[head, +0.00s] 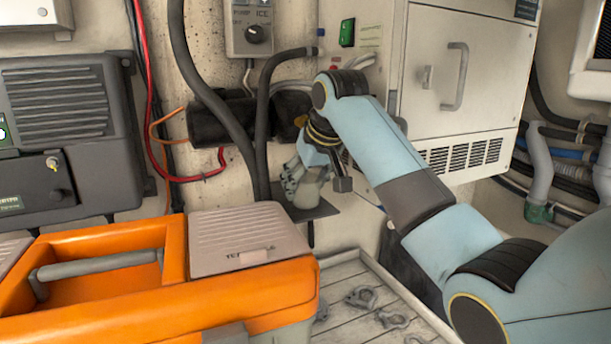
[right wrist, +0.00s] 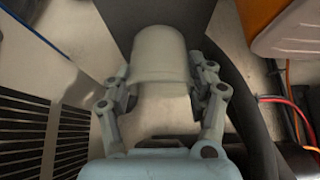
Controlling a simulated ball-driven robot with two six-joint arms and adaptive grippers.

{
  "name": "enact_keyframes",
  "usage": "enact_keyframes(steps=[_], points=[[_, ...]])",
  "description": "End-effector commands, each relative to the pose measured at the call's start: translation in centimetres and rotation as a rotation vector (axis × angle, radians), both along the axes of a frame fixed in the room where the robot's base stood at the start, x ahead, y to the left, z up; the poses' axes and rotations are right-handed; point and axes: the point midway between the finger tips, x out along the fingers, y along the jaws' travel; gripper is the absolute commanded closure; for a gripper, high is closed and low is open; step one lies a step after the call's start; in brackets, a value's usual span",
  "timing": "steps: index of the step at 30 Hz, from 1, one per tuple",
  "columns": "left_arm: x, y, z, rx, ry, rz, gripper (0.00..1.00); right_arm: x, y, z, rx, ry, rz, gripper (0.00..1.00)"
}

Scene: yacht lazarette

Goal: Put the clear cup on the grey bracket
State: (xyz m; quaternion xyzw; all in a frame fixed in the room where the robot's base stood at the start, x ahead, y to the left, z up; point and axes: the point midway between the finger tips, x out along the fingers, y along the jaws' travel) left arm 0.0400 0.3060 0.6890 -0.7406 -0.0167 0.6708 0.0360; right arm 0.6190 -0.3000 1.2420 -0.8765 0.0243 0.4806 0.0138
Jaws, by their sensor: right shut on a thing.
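The clear cup (head: 309,194) looks pale and translucent, and my right gripper (head: 305,176) is shut around it. In the right wrist view the cup (right wrist: 160,62) sits between the two fingers of the gripper (right wrist: 163,88). The grey bracket (head: 318,211) is a dark flat plate on the wall, directly below or under the cup in the head view. In the right wrist view the bracket (right wrist: 112,14) shows behind the cup's end. I cannot tell whether the cup touches the plate. My left gripper is not in view.
An orange toolbox (head: 130,240) with a grey lid (head: 248,238) stands in front, left of the bracket. A white cabinet (head: 463,75) is at the right. A black hose (head: 262,130) runs down the wall close beside the bracket.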

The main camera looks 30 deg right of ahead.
Motion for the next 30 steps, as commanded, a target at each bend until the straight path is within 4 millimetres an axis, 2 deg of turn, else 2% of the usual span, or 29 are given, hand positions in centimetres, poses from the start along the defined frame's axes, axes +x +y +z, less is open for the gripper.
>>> enact_keyframes(steps=[1, 12, 13, 18, 26, 30], points=[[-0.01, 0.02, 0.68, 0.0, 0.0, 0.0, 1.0, 0.18, 0.01, 0.22, 0.0, -0.001, 0.0, 0.66], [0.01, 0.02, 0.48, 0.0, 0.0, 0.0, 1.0, 0.27, -0.02, -0.46, 0.0, -0.002, 0.0, 0.66], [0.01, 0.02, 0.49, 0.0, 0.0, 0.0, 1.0, 0.27, -0.02, -0.44, 0.0, -0.002, 0.0, 0.41], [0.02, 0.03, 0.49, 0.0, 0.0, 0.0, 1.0, 0.27, -0.02, -0.41, 0.0, -0.003, 0.0, 0.19], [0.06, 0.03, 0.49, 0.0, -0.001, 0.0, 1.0, 0.28, -0.04, -0.33, 0.0, -0.003, 0.0, 0.19], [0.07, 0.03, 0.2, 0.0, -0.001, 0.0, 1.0, -0.07, -0.05, 0.46, -0.001, -0.005, -0.001, 0.19]])
